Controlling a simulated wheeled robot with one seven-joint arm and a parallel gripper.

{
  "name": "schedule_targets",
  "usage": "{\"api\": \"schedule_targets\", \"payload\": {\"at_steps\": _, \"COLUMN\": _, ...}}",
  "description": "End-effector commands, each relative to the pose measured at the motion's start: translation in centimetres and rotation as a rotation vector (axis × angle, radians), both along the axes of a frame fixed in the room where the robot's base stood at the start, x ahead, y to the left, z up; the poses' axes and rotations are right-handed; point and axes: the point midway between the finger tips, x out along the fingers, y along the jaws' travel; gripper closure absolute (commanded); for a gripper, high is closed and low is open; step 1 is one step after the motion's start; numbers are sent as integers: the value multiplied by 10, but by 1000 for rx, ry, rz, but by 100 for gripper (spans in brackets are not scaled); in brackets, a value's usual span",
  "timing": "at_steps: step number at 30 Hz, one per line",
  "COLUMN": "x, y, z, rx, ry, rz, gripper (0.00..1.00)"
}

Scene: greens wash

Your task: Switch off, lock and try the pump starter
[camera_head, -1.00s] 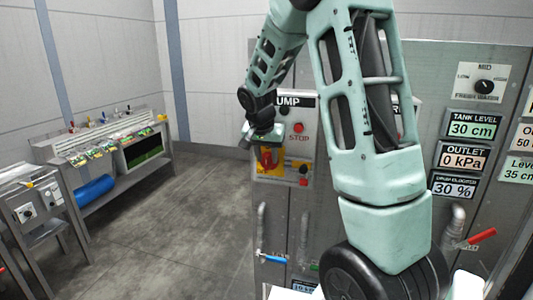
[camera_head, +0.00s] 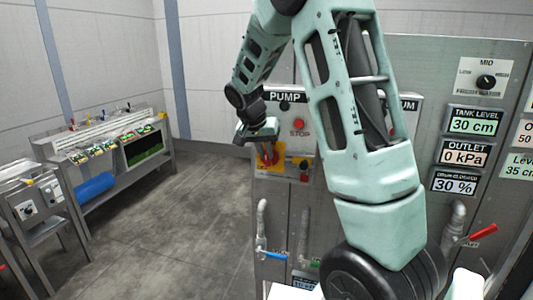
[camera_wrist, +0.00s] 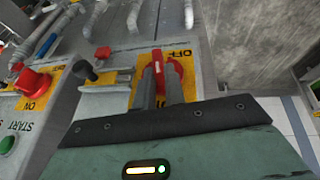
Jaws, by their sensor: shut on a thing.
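The pump starter is a grey box headed PUMP (camera_head: 285,97) on the steel panel. Its red rotary handle (camera_head: 268,158) sits on a yellow plate at the box's lower left. My gripper (camera_head: 265,146) is shut on this handle. In the wrist view the two fingers lie along the red handle (camera_wrist: 158,62), beside the OFF marking (camera_wrist: 181,53); the handle's exact angle is hard to judge. A red STOP button (camera_head: 299,125) is at the upper right. A green START button (camera_wrist: 7,146) shows in the wrist view. A padlock cannot be clearly made out.
Below are pipes with a blue lever (camera_head: 275,255); a red valve lever (camera_head: 483,233) is at right. A bench (camera_head: 110,150) stands at left. The floor (camera_head: 170,225) between is clear.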

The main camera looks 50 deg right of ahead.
Motion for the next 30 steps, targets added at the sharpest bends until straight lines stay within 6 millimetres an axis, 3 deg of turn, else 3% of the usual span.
{"api": "schedule_targets", "payload": {"at_steps": 30, "x": 25, "y": 10, "z": -19, "rx": -370, "ry": 878, "rz": 2, "gripper": 100}}
